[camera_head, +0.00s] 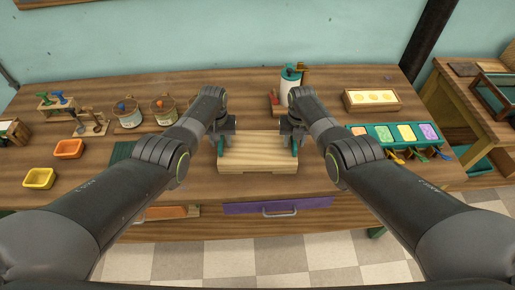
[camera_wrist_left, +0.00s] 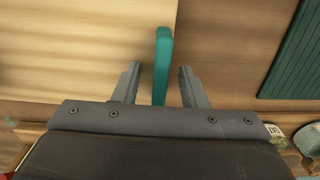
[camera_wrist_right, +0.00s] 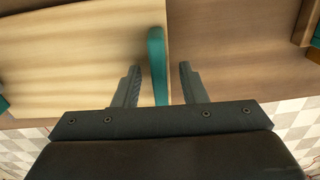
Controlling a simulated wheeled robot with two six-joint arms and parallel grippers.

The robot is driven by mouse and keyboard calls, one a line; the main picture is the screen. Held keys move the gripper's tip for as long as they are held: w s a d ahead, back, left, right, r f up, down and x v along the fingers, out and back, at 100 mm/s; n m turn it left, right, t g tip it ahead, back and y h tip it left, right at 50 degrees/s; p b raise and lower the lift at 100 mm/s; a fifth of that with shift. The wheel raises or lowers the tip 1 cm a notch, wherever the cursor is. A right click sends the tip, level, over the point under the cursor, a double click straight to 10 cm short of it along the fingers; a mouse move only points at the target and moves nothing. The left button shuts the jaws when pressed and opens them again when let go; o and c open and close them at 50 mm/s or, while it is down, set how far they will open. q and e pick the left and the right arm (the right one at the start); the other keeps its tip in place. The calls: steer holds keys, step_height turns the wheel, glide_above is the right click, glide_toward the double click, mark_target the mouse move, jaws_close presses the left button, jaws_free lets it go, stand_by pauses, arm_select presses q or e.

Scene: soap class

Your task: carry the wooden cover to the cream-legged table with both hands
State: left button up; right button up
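The wooden cover (camera_head: 258,152) is a pale wood board on the workbench in the middle of the head view, with a teal handle at each side. My left gripper (camera_head: 221,141) is at its left end. In the left wrist view the teal handle (camera_wrist_left: 162,62) stands between the two open fingers (camera_wrist_left: 158,85), with gaps on both sides. My right gripper (camera_head: 294,142) is at its right end. The cream-legged table cannot be told for sure.
Cups (camera_head: 127,113) and small orange (camera_head: 69,149) and yellow (camera_head: 39,178) trays stand at the left. A white-and-teal bottle (camera_head: 290,85) stands behind the cover. A tray of coloured blocks (camera_head: 400,135) and a wooden box (camera_head: 371,99) are at the right. Another table (camera_head: 455,112) stands far right.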

arm_select(q)
steer(key=shift+c, duration=0.2)
arm_select(e)
steer(key=shift+c, duration=0.2)
arm_select(q)
jaws_close()
arm_select(e)
jaws_close()
arm_select(q)
steer(key=shift+r, duration=0.2)
arm_select(e)
steer(key=shift+r, duration=0.2)
